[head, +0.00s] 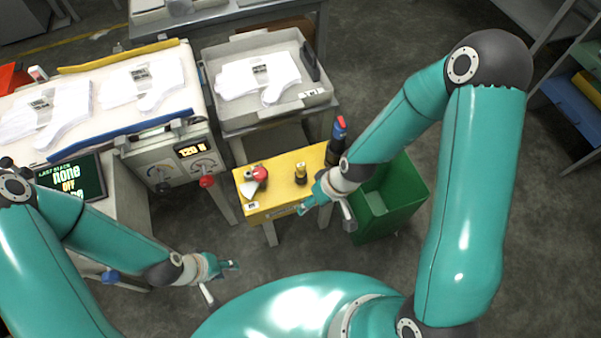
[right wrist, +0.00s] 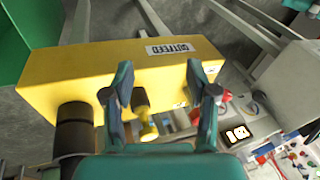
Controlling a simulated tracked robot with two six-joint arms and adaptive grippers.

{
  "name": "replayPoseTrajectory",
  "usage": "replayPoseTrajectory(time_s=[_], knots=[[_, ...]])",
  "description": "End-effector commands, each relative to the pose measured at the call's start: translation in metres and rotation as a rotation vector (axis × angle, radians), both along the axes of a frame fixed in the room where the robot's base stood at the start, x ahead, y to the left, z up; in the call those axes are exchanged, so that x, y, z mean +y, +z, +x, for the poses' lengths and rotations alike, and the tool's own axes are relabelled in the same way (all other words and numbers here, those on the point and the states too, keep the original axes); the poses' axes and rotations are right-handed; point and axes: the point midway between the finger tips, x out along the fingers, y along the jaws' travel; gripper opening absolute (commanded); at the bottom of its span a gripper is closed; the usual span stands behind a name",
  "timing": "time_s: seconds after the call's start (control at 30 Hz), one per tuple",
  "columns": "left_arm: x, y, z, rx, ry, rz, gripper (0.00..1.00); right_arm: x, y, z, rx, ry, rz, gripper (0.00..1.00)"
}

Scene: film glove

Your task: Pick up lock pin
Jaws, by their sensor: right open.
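A small upright pin with a yellow body and dark base, which looks like the lock pin (head: 300,174), stands on the yellow outfeed stand (head: 276,167) in the head view. In the right wrist view the pin (right wrist: 141,103) shows between the fingers, beyond them and nearer the left one. My right gripper (head: 304,208) is at the stand's front right edge; in its wrist view it (right wrist: 160,80) is open and empty, apart from the pin. My left gripper (head: 233,266) is low over the floor, left of the stand's front; its finger gap is unclear.
On the stand, a red-topped item (head: 260,174) is left of the pin, and a dark bottle (head: 338,140) with red-and-blue top is at right. A green bin (head: 400,200) stands right. A grey tray (head: 268,118) with white gloves is behind; a machine with dials (head: 176,160) is left.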

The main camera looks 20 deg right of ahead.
Motion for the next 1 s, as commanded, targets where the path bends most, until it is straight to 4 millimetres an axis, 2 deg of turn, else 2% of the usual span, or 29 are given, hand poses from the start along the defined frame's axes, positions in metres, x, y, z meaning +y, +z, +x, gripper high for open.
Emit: replayPoseTrajectory(time_s=[0.03,0.1,0.2,0.33,0.4,0.47,0.57,0.63,1.0], knots=[[0.000,-0.021,0.000,0.000,0.000,0.000,0.40,-0.007,0.009,0.023,-0.070,0.078,-0.019,0.58],[0.000,-0.034,0.000,0.000,0.000,0.000,0.40,-0.014,0.035,0.043,-0.138,0.195,-0.047,0.58],[0.000,-0.049,0.000,0.000,0.000,0.000,0.40,-0.025,0.073,0.060,-0.222,0.350,-0.092,0.58],[0.000,-0.062,0.000,0.000,0.000,0.000,0.40,-0.037,0.114,0.067,-0.298,0.496,-0.141,0.58],[0.000,-0.066,0.000,0.000,0.000,0.000,0.40,-0.041,0.129,0.067,-0.319,0.547,-0.159,0.58],[0.000,-0.067,0.000,0.000,0.000,0.000,0.40,-0.043,0.134,0.066,-0.328,0.574,-0.167,0.58],[0.000,-0.068,0.000,0.000,0.000,0.000,0.40,-0.041,0.131,0.068,-0.331,0.593,-0.172,0.58],[0.000,-0.069,0.000,0.000,0.000,0.000,0.40,-0.038,0.121,0.070,-0.327,0.595,-0.171,0.58],[0.000,-0.077,0.000,0.000,0.000,0.000,0.40,-0.018,0.050,0.090,-0.327,0.591,-0.171,0.58]])
